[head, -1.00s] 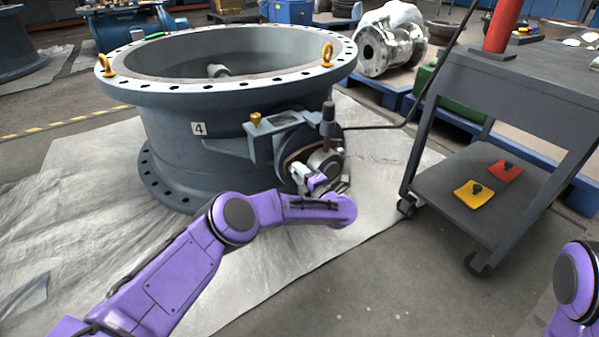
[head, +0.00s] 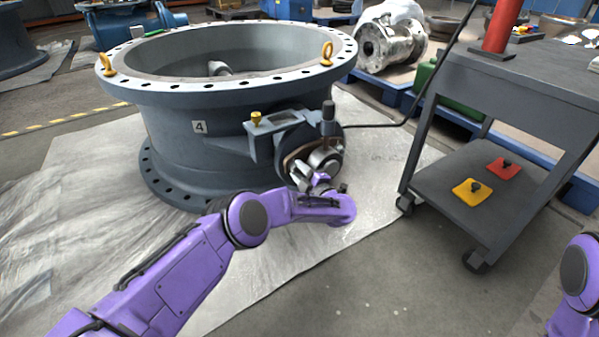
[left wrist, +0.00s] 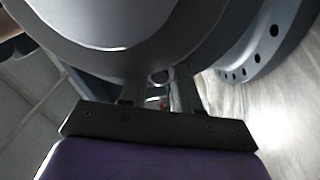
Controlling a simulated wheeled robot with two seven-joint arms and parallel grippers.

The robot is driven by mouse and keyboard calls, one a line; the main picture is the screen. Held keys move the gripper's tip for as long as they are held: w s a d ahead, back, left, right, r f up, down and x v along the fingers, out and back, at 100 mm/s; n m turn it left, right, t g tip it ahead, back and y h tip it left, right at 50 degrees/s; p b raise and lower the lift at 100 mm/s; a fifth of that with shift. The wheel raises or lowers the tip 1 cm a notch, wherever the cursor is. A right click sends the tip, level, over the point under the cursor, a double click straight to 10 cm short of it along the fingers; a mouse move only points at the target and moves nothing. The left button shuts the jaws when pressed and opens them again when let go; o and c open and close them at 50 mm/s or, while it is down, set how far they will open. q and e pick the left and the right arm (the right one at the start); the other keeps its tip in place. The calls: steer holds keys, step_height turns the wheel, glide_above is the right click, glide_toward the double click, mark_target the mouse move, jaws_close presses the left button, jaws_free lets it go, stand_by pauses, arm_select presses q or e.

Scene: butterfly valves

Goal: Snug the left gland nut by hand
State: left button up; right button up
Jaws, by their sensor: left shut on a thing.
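The big grey valve body (head: 215,150) marked 4 stands on the sheet, with its side mount and round shaft housing (head: 325,158) facing me. My left gripper (head: 304,180) is at the lower left of that housing, shut, and looks small and partly hidden there. In the left wrist view the two fingers (left wrist: 158,90) reach up to the underside of a large round metal part (left wrist: 120,45). A small round end, seemingly the left gland nut (left wrist: 159,76), shows between the fingertips; most of it is hidden. My right gripper is out of view.
A grey wheeled cart (head: 480,195) stands to the right, with a yellow plate (head: 468,193) and a red plate (head: 502,170) on its lower shelf. The sheet in front (head: 270,270) is clear.

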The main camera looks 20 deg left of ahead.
arm_select(q)
steer(key=shift+d, duration=0.1)
steer(key=o, duration=1.1)
steer(key=shift+c, duration=0.2)
steer(key=shift+s+d+r+p, duration=0.1)
steer(key=shift+s+d+p, duration=0.1)
steer(key=shift+d+p, duration=0.1)
steer(key=p+v, duration=0.4)
steer(key=v, duration=0.6)
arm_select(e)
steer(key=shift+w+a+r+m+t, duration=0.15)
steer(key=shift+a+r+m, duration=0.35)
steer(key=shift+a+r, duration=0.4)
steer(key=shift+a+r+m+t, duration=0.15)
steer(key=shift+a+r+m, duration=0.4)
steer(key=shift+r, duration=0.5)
